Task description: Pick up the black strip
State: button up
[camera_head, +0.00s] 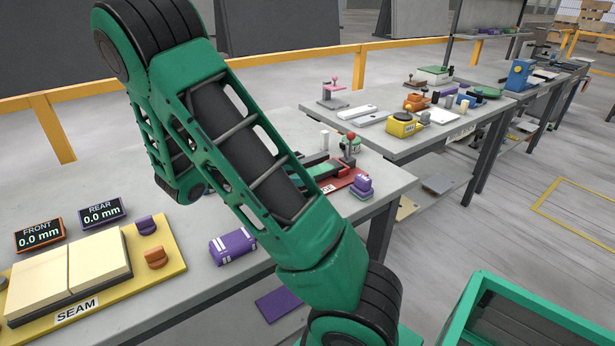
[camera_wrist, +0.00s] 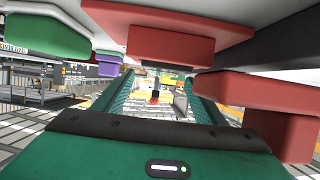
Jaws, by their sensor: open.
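I cannot pick out the black strip with certainty. In the head view a dark, flat piece (camera_head: 312,159) shows on the near table beside a red fixture (camera_head: 341,184), partly hidden behind my arm. My gripper (camera_wrist: 158,84) shows in the wrist view as two green fingers set apart, with nothing visible held between them. Red blocks (camera_wrist: 172,45) fill the upper part of that view, close to the fingers. A dark edge there cannot be told as the strip. In the head view I cannot make out the gripper.
The near table (camera_head: 205,290) holds a yellow seam board (camera_head: 168,258) with two cream blocks, a purple striped block (camera_head: 232,246) and a purple block (camera_head: 362,186). Another table (camera_head: 385,150) with several tools stands behind. A green-framed bin (camera_head: 480,295) is at the lower right.

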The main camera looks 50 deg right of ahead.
aim_at(311, 172)
jog(key=x, duration=0.5)
jog(key=shift+w+d+r, duration=0.1)
jog(key=shift+r, duration=0.05)
jog(key=c, duration=1.5)
